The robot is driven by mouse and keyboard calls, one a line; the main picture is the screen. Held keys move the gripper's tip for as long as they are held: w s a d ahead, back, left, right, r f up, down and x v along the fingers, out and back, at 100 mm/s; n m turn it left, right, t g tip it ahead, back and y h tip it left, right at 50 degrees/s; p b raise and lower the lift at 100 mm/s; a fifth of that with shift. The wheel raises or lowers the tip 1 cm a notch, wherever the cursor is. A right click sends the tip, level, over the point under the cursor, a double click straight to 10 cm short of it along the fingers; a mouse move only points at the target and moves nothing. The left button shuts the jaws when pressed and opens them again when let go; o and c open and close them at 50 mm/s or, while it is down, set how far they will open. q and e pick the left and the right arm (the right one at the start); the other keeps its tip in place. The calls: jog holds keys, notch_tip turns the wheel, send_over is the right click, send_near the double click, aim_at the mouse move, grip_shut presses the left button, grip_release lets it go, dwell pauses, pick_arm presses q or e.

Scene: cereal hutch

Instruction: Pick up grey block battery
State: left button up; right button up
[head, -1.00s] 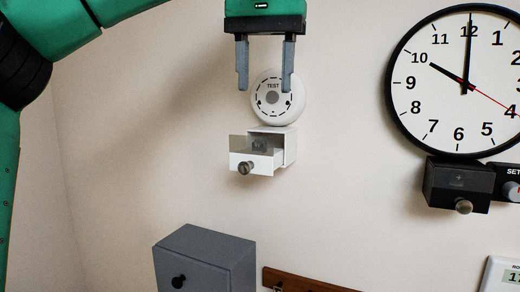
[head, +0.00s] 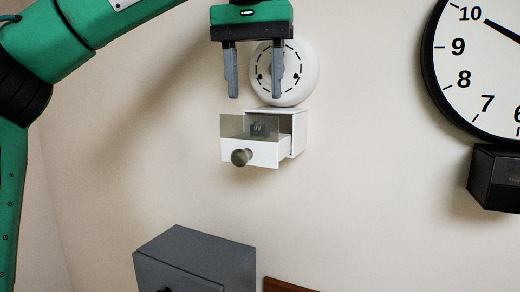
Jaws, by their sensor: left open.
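A small white drawer box (head: 298,133) is fixed on the wall below a round white detector (head: 308,75). My left gripper (head: 254,95) is open and empty, fingers pointing down, above the drawer and in front of the detector. It touches nothing that I can see. My right gripper is not in view.
A grey cabinet (head: 195,262) stands out below at lower left. A large wall clock (head: 480,75) and a black box (head: 495,178) under it are at the right. A brown wooden strip (head: 288,286) shows at the bottom edge. The wall between them is bare.

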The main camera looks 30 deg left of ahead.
aim_at(260, 125)
pick_arm(q)
jog(key=shift+d+f, duration=0.25)
jog(key=shift+f, duration=0.75)
jog(key=f, duration=0.1)
jog(key=f+b, duration=0.1)
jog(key=f, duration=0.1)
jog(key=shift+w+d, duration=0.1)
jog(key=shift+d, duration=0.1)
jog(key=shift+w+a+f, duration=0.2)
jog(key=shift+f, duration=0.15)
jog(key=shift+s+d+r, duration=0.1)
jog(key=shift+s, duration=0.1)
jog(key=shift+d, duration=0.1)
jog(key=shift+c, duration=0.9)
jog(key=c, duration=0.7)
jog(key=shift+c, duration=0.8)
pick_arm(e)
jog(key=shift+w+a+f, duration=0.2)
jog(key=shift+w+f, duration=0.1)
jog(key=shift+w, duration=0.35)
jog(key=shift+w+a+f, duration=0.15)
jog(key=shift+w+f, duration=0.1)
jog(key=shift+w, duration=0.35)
